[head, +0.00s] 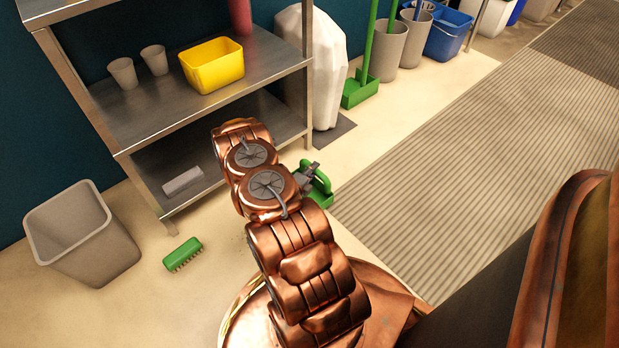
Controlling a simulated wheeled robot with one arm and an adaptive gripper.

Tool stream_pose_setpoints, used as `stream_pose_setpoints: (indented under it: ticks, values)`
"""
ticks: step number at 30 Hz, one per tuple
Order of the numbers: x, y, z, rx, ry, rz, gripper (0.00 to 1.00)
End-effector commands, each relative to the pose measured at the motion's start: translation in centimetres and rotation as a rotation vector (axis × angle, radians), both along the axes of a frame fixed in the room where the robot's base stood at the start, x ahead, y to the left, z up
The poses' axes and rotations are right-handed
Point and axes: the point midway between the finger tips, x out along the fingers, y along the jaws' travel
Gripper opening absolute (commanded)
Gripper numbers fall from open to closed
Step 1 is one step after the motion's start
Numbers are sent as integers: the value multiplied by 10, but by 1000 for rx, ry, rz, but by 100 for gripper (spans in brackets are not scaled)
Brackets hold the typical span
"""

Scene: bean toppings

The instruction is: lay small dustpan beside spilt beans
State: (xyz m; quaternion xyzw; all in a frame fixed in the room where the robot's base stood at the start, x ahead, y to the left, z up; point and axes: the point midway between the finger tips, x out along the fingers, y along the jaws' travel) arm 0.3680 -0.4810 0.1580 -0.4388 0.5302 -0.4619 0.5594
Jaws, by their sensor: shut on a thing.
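My gripper (312,172) is shut on a green small dustpan (320,189), to the right of my copper-coloured arm. The arm covers much of the dustpan, and I cannot tell whether it touches the floor. A green hand brush (183,254) lies bristles-down on the pale floor at the left. The spilt beans are too small to make out for certain; faint specks show on the floor just left of my arm.
A grey bin (82,235) stands at the left. A steel shelf unit (200,105) holds a yellow tub (212,66) and two cups. A ribbed mat (440,170) covers the right floor. Buckets and a long-handled green dustpan (360,90) stand behind.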

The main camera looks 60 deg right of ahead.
Motion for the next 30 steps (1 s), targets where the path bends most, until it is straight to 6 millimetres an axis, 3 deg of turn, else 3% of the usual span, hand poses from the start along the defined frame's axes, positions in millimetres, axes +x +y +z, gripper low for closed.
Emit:
stream_pose_setpoints:
  ticks: [8, 16, 26, 27, 30]
  values:
    - [16, -5, -2, 0, -3, -3, 0]
    - [16, -5, -38, 3, 0, -2, 0]
    - [16, -5, -37, 2, -1, -2, 0]
    - [16, -5, -37, 2, -1, -2, 26]
    - [16, -5, -37, 1, -1, -2, 36]
